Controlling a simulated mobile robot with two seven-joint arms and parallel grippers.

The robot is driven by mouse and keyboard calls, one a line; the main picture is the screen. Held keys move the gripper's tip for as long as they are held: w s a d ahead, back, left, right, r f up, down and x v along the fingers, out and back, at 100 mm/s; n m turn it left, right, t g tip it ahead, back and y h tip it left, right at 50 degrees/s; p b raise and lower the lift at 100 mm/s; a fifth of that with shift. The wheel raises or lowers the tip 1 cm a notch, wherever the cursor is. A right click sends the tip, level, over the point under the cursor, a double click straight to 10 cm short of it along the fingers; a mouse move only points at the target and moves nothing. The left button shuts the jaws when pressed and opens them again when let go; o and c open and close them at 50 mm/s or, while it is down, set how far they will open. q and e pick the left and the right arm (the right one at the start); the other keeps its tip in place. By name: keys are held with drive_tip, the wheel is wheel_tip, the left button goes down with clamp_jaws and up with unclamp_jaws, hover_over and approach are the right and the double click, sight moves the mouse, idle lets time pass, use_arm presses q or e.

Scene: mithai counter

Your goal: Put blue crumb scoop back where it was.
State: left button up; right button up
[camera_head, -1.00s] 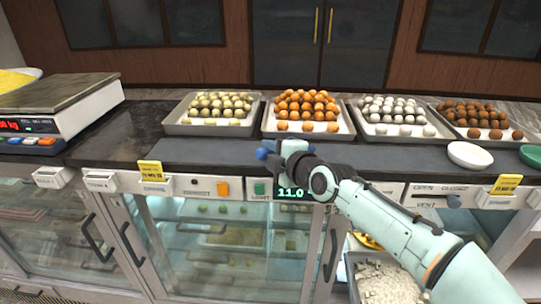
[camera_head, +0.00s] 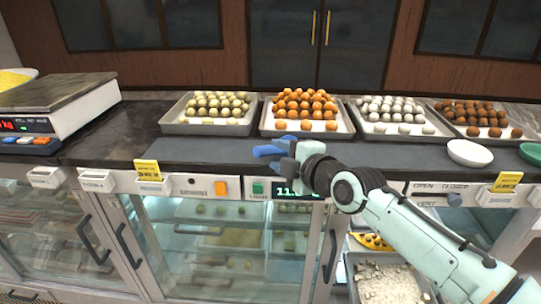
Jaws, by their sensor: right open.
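The blue crumb scoop (camera_head: 267,150) shows at the front of the dark counter slab, just left of my right gripper. My right gripper (camera_head: 284,160) is open at the slab's front edge, with its grey fingers right up against the scoop. The fingers and wrist hide part of the scoop, so I cannot tell whether they touch it or whether it rests fully on the slab. My left gripper is not in view.
Behind the slab (camera_head: 400,153) stand trays of sweets, including one of orange balls (camera_head: 306,104). A scale (camera_head: 60,105) stands at left. A white bowl (camera_head: 469,153) and a green dish (camera_head: 531,153) are at right. The slab's left part is clear.

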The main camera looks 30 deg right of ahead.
drive_tip(key=b+v, duration=0.1)
drive_tip(key=v, duration=0.5)
drive_tip(key=shift+s, duration=0.3)
drive_tip(key=shift+r, duration=0.1)
